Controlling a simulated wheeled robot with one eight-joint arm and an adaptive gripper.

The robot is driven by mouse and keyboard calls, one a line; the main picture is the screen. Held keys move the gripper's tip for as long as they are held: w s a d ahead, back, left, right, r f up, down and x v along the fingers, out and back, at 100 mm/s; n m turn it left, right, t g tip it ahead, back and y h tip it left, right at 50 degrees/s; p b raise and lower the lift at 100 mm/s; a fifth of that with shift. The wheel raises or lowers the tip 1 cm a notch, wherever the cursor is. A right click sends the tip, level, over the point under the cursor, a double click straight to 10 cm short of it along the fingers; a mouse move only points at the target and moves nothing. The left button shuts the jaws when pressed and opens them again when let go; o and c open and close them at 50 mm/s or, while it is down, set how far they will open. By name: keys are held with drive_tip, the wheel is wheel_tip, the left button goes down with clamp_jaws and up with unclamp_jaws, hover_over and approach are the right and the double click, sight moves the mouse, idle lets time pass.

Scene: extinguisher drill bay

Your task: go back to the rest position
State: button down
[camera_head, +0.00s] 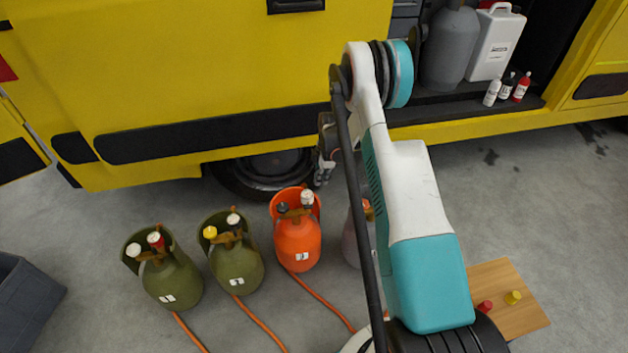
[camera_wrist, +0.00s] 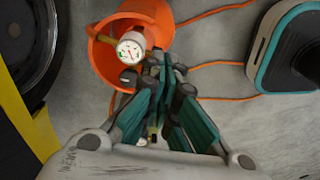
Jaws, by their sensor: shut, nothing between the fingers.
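My gripper (camera_head: 325,165) is shut and empty. In the head view it hangs beside the yellow van's wheel, above and just right of the orange cylinder (camera_head: 298,240); the arm partly hides it. In the wrist view my gripper (camera_wrist: 162,75) shows its fingers together in front of the rim of the orange cylinder (camera_wrist: 112,65). A white-faced gauge (camera_wrist: 130,48) and a dark cap show there beside the fingers. I cannot tell from these views whether the fingers touch the cylinder.
Two green cylinders (camera_head: 172,277) (camera_head: 236,262) stand left of the orange one; a greyish one is mostly behind my arm. Orange hoses run over the floor. The yellow van (camera_head: 200,70) stands close behind. A wooden board (camera_head: 510,310) with red and yellow caps lies right.

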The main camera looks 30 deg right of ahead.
drive_tip(key=shift+d+r, duration=0.15)
drive_tip(key=shift+r, duration=0.1)
drive_tip(key=s+a+r+m+t, duration=0.1)
drive_tip(key=a+r+m, duration=0.15)
drive_tip(key=r, duration=0.75)
drive_tip(key=a+r+m+t+h+p, duration=0.1)
drive_tip(key=a+r, duration=0.3)
drive_tip(key=r, duration=0.6)
drive_tip(key=s+a+r+m+t, duration=0.15)
drive_tip(key=a+r, duration=0.25)
drive_tip(key=r, duration=0.6)
drive_tip(key=s+a+r+m+t, duration=0.2)
drive_tip(key=s+a+r+m, duration=0.3)
drive_tip(key=s+r, duration=0.55)
drive_tip(key=s+a+m, duration=0.2)
drive_tip(key=s+a, duration=0.1)
drive_tip(key=s, duration=0.6)
drive_tip(key=s+a+m+t+b, duration=0.1)
drive_tip(key=s+a+m, duration=0.1)
drive_tip(key=s, duration=0.7)
drive_tip(key=shift+s+a+m, duration=0.2)
drive_tip(key=shift+a+m, duration=0.2)
drive_tip(key=shift+a, duration=0.4)
